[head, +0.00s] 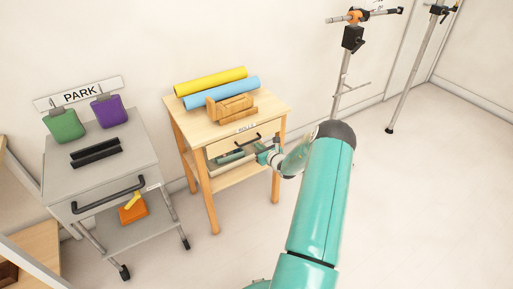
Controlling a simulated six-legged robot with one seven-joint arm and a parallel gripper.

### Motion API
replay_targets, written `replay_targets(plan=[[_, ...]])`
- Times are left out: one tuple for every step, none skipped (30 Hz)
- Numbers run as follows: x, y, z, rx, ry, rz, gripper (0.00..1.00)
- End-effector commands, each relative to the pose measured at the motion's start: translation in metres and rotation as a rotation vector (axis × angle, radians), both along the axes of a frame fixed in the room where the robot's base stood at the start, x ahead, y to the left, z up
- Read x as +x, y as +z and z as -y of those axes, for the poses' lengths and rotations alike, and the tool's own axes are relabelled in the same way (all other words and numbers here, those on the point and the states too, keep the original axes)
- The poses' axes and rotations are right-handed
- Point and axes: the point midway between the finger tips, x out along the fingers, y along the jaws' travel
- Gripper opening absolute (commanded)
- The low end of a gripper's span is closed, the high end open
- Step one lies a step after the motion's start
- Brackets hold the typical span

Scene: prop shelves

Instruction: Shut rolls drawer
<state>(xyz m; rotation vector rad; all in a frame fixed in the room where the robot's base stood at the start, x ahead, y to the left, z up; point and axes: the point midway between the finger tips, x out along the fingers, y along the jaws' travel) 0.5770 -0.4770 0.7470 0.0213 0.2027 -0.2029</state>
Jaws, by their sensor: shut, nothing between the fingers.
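The rolls drawer (235,146) is the light wooden drawer under the top of a small wooden table (283,108). It has a dark bar handle and a label with small lettering above it. Whether its front stands out from the table frame is hard to tell at this size. My gripper (262,155) is at the right part of the drawer front, just below the handle's right end. It is shut and holds nothing. My teal arm comes up from the bottom right, and whether the fingers touch the drawer I cannot tell.
Yellow (210,80) and blue (222,92) rolls and a wooden holder (231,107) lie on the tabletop. A grey cart (100,165) with a black handle stands to the left, under a PARK sign (80,95). Two stands are at the back right.

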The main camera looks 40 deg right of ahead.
Motion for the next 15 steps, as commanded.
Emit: replay_targets(plan=[[-0.001,0.0,0.001,-0.001,0.001,-0.001,0.0],[-0.002,0.0,0.002,0.0,0.002,-0.002,0.0],[-0.003,0.0,0.002,-0.001,0.003,-0.003,0.0],[-0.008,0.001,0.002,-0.001,0.003,-0.004,0.0],[-0.015,0.003,0.001,0.001,0.003,-0.005,0.0],[-0.022,0.005,0.0,0.0,0.003,-0.004,0.0],[-0.027,0.006,-0.001,0.0,0.002,-0.004,0.0],[-0.032,0.007,-0.002,0.0,0.002,-0.005,0.0],[-0.039,0.009,-0.002,-0.001,0.003,-0.004,0.0],[-0.044,0.01,-0.004,-0.001,0.003,-0.004,0.0],[-0.05,0.011,-0.005,-0.001,0.003,-0.004,0.0],[-0.057,0.012,-0.005,0.0,0.003,-0.005,0.0],[-0.062,0.014,-0.006,-0.001,0.003,-0.004,0.0],[-0.068,0.014,-0.007,0.0,0.004,-0.004,0.0],[-0.074,0.016,-0.009,0.0,0.004,-0.005,0.0]])
